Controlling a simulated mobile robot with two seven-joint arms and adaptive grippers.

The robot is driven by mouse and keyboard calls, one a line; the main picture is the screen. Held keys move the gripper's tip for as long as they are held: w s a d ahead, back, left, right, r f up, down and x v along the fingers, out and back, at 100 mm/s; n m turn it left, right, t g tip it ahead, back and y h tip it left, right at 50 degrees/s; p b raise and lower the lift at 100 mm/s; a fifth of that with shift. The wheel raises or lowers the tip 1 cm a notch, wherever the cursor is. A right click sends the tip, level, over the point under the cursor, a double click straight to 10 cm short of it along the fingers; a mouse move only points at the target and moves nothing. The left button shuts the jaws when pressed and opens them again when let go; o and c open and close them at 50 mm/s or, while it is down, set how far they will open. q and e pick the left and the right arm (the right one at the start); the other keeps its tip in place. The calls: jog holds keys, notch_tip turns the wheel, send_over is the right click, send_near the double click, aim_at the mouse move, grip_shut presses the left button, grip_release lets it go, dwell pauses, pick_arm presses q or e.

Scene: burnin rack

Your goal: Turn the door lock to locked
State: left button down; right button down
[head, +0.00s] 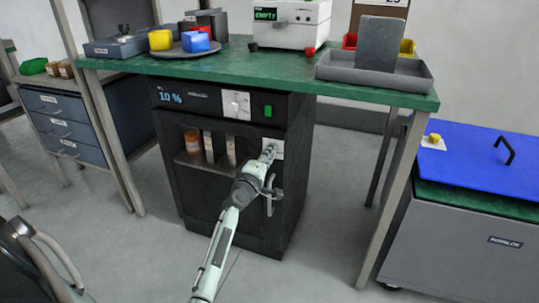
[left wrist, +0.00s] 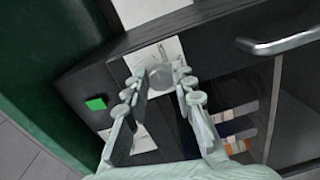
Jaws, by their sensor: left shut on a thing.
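The door lock has a white plate (head: 279,149) at the upper right of the dark cabinet's door (head: 208,185). My left gripper (head: 269,153) reaches the lock from the front and hides most of its knob in the head view. In the left wrist view, the round grey knob (left wrist: 161,77) stands in front of its white plate (left wrist: 165,50). My left gripper's fingers (left wrist: 161,84) are closed in on both sides of the knob. I cannot tell which way the lock is turned. My right gripper is not in view.
The curved door handle (head: 269,195) is just below the lock; it also shows in the left wrist view (left wrist: 280,42). A dial (head: 236,104) and green switch (head: 268,111) are above the door. The green bench top (head: 290,67) overhangs the cabinet.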

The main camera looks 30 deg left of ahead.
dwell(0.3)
pick_arm(q)
jog(key=c, duration=1.3)
grip_release()
jog(key=shift+o, duration=0.2)
jog(key=v, duration=1.2)
